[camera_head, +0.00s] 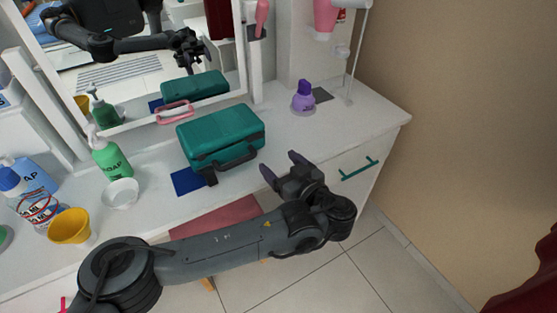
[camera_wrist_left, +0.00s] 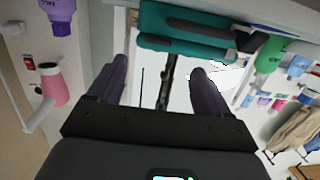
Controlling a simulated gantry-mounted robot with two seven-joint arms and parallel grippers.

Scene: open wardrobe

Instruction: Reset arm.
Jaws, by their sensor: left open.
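My left gripper (camera_head: 283,172) is open and empty in the head view, in front of the white counter's front edge. Its arm reaches in from the lower left. The teal case (camera_head: 220,138) with a dark handle sits on the counter just behind and left of the fingertips, apart from them. In the left wrist view the two fingers of my left gripper (camera_wrist_left: 160,72) are spread, with nothing between them, and the teal case (camera_wrist_left: 190,28) shows beyond them. My right gripper is not seen directly.
The white counter (camera_head: 150,200) holds a green soap bottle (camera_head: 109,155), a white bowl (camera_head: 121,193), a yellow cup (camera_head: 71,228), a blue soap bottle (camera_head: 33,175) and a purple bottle (camera_head: 304,97). A mirror (camera_head: 140,75) stands behind. Floor tiles are clear at right.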

